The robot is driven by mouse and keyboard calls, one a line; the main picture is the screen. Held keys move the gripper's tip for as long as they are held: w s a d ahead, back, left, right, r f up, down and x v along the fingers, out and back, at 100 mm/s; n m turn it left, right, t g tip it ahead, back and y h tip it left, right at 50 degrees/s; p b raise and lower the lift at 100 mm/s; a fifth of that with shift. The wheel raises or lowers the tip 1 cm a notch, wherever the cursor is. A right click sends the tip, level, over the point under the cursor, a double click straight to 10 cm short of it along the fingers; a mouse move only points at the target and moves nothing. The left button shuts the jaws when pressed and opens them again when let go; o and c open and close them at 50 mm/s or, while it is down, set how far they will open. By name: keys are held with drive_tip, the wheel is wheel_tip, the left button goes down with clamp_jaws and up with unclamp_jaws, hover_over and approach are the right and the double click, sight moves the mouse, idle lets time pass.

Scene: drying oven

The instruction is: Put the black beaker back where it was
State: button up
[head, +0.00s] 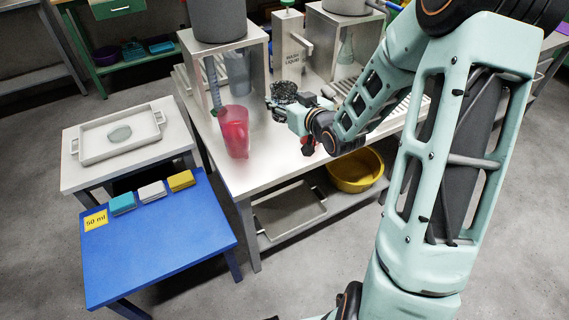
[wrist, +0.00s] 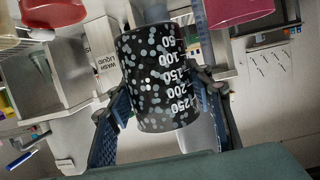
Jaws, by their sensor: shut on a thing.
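The black beaker (head: 284,92) is speckled with grey and white dots. In the head view it is small and partly hidden by my gripper (head: 296,106), near the wash liquid box above the steel table. In the wrist view the black beaker (wrist: 158,85) fills the middle, with white volume marks along its side. The two fingers of my gripper (wrist: 160,90) close on it from both sides. The head view does not show clearly whether its base touches anything.
A red jug (head: 234,130) stands on the steel table (head: 262,160), left of my gripper. The wash liquid box (head: 291,52) and metal stands are behind. A yellow bowl (head: 356,172) is on the lower shelf. A blue table (head: 160,245) holds sponges and a 50 ml card.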

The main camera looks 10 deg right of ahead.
drive_tip(key=shift+n+y, duration=0.3)
drive_tip(key=shift+y, duration=0.1)
wheel_tip(320, 180, down, 5)
drive_tip(key=b, duration=0.2)
drive_tip(key=shift+d+r+b, duration=0.1)
drive_tip(key=shift+r+b, duration=0.1)
drive_tip(key=shift+b, duration=0.1)
wheel_tip(320, 180, down, 10)
drive_tip(key=shift+r+b, duration=0.1)
drive_tip(key=shift+b, duration=1.15)
drive_tip(key=o, duration=1.3)
